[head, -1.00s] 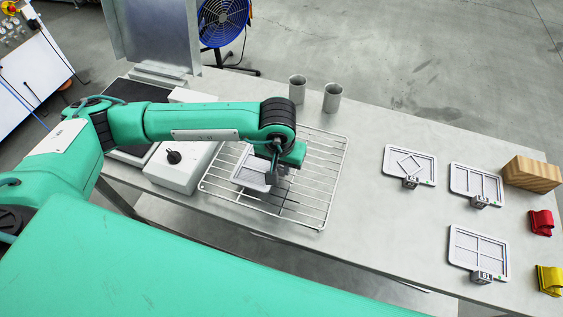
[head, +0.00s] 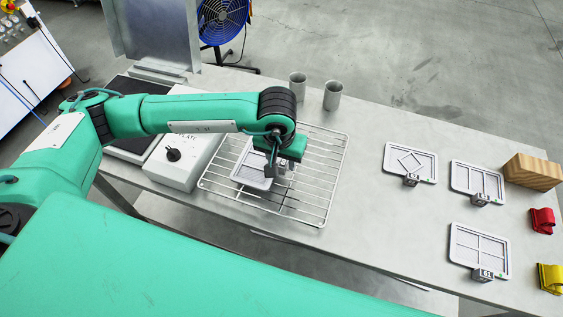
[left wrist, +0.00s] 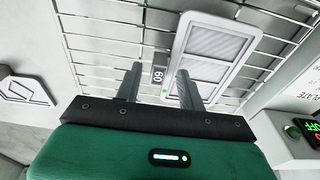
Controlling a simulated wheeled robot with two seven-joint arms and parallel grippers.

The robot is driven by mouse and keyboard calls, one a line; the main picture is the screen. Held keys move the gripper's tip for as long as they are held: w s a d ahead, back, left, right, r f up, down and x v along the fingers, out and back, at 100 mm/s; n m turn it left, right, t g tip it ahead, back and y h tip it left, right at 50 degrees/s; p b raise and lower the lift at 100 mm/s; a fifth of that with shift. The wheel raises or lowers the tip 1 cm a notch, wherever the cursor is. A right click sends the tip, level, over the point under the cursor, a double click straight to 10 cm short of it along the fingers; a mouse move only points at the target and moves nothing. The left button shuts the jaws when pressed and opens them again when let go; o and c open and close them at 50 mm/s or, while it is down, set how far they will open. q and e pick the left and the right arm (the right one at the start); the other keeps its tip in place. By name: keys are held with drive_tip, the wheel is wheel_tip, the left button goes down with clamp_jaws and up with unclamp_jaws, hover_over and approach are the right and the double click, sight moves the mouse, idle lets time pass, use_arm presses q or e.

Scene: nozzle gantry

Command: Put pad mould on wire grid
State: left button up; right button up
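A light grey pad mould (head: 247,174) lies flat on the wire grid (head: 325,180), over its left part. My left gripper (head: 275,175) is just above the mould's right side in the head view. In the left wrist view its two fingers (left wrist: 158,88) stand apart, with the tag block seen between them and clear space on both sides. The gripper hides part of the mould in the head view. My right gripper is not in view.
A control box with a black knob (head: 174,154) stands left of the grid. Two metal cups (head: 333,96) stand behind it. Three other tagged moulds (head: 410,163), a wooden block (head: 531,172), and red and yellow clips lie to the right. The table between is clear.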

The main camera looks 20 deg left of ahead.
use_arm(q)
wheel_tip(320, 180, up, 10)
drive_tip(key=s+b, duration=0.1)
drive_tip(key=b, duration=0.1)
drive_tip(key=shift+s+b, duration=0.15)
drive_tip(key=shift+b, duration=0.2)
drive_tip(key=shift+s, duration=0.1)
